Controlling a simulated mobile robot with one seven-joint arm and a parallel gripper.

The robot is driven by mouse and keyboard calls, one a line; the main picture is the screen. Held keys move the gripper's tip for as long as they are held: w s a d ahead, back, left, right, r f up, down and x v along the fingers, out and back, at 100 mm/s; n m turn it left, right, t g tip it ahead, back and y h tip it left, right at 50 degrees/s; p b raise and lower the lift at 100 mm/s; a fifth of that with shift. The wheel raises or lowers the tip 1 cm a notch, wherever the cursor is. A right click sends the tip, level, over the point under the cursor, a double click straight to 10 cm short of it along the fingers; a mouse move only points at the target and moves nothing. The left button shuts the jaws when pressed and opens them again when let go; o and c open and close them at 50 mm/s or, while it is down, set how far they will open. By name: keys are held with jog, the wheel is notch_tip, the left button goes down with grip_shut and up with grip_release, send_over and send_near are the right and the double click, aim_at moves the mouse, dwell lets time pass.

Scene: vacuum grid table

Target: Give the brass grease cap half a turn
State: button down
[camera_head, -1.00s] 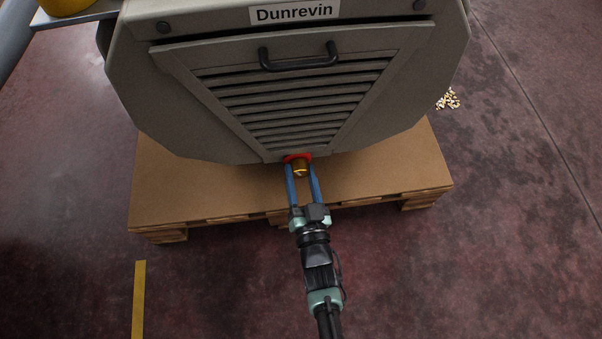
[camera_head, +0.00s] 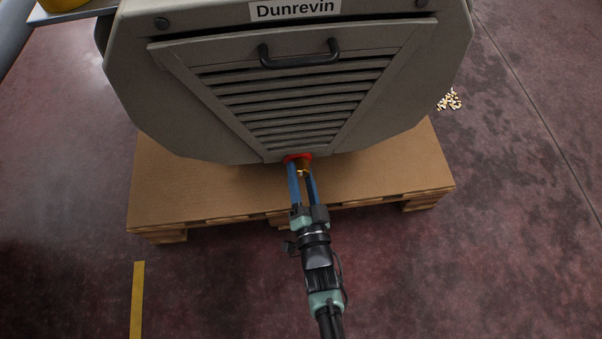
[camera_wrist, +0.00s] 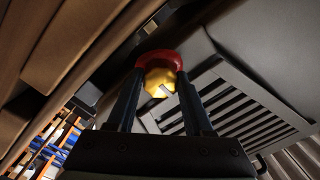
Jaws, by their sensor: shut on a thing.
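The brass grease cap (camera_head: 303,168) sits at the bottom edge of the grey machine's louvred front (camera_head: 290,100), with a red collar (camera_head: 298,157) behind it. My gripper (camera_head: 303,172) reaches up to it with two long blue fingers, one on each side, and is shut on the cap. In the wrist view the cap (camera_wrist: 159,81) shows yellow with a notch, between the dark fingers, under the red collar (camera_wrist: 159,60). The wrist view is strongly tilted against the louvres. The exact finger contact is partly hidden.
The machine, labelled Dunrevin (camera_head: 295,9), stands on a brown pallet (camera_head: 210,195). A black handle (camera_head: 299,55) juts from its front above the louvres. Small pale pieces (camera_head: 449,100) lie on the floor at right. A yellow stripe (camera_head: 138,300) marks open floor at left.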

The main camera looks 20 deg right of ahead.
jog(key=shift+c, duration=1.4)
grip_release()
jog(key=p+v, duration=0.6)
jog(key=v, duration=0.7)
jog(key=shift+f, duration=0.1)
